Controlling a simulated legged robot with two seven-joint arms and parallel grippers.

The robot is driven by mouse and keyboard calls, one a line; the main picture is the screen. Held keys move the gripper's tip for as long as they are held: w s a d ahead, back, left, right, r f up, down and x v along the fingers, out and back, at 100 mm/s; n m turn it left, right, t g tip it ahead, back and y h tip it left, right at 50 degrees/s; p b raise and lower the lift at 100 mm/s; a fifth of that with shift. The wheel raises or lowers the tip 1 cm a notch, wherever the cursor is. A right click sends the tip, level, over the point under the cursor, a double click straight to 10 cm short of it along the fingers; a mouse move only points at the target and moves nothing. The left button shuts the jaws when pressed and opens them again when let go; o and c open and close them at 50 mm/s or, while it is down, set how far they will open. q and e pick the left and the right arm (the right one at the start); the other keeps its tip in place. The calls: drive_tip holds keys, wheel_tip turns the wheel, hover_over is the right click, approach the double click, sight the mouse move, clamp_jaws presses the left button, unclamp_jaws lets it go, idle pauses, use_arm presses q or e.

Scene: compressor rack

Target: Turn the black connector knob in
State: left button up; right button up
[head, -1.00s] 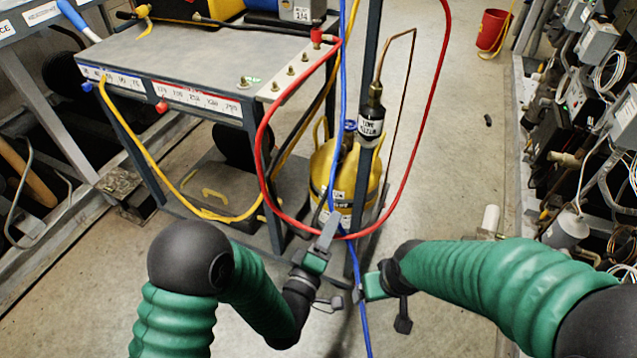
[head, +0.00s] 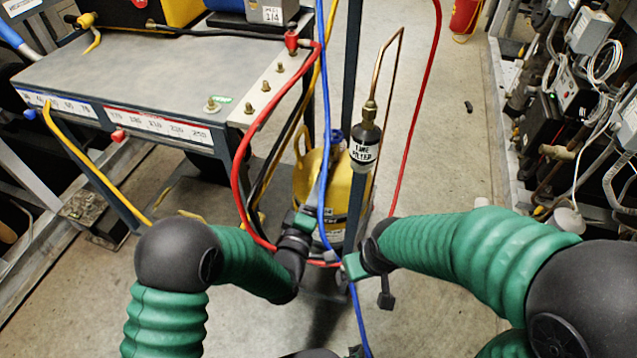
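I cannot clearly pick out the black connector knob. A red knob (head: 291,42) stands on the metal strip at the cart's right edge. My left gripper (head: 312,208) is in front of the yellow tank, close to the blue and red hoses, below the cart top. My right gripper (head: 350,267) is lower and to the right, beside the blue hose. The finger gaps are too small to read, and I see nothing clearly held.
The cart's grey top (head: 140,80) is mostly clear. A blue hose (head: 322,130) and a red hose (head: 240,170) hang before the yellow tank (head: 312,185). A line filter (head: 364,145) is on the post. A compressor rack (head: 585,110) lines the right; floor between is open.

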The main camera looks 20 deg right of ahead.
use_arm(q)
drive_tip(key=n, duration=0.7)
drive_tip(key=w+d+n, duration=0.1)
drive_tip(key=n, duration=0.6)
drive_tip(key=w+n, duration=0.1)
drive_tip(key=n, duration=0.6)
drive_tip(key=shift+d+r, duration=0.15)
drive_tip(key=shift+d, duration=0.1)
clamp_jaws()
